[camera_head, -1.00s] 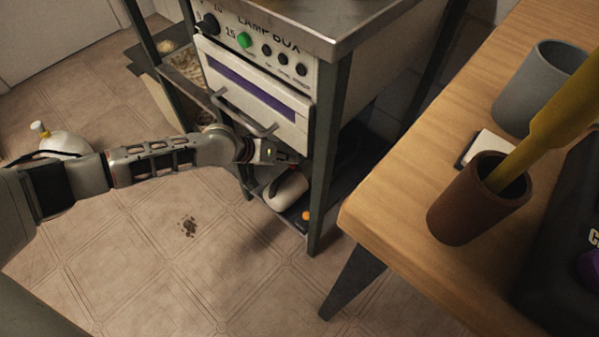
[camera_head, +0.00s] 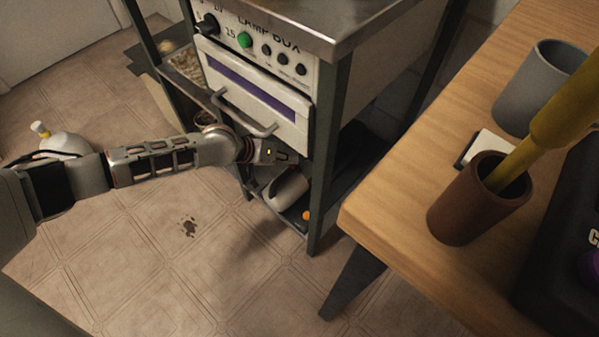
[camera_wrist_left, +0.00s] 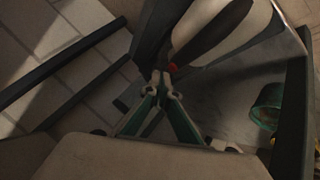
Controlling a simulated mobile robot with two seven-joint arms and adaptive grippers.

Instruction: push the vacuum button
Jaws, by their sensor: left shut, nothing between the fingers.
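The vacuum (camera_head: 289,188), a white rounded body, lies on the low shelf under the lamp box. In the left wrist view its white body (camera_wrist_left: 188,24) shows at the top with a dark handle (camera_wrist_left: 214,32). A small red spot (camera_wrist_left: 172,67), which looks like the button, sits at the handle's near end. My left gripper (camera_head: 272,153) reaches in just above the vacuum. In the wrist view its fingertips (camera_wrist_left: 163,78) are together and empty, right by the red spot. I cannot tell whether they touch it. My right gripper is out of view.
The lamp box (camera_head: 262,85) with its drawer handle is just above my gripper. A dark rack post (camera_head: 325,170) stands to the right. A wooden table (camera_head: 400,190) bears a brown cup (camera_head: 462,215) and a grey cup (camera_head: 525,95). Floor (camera_head: 150,260) is open at left.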

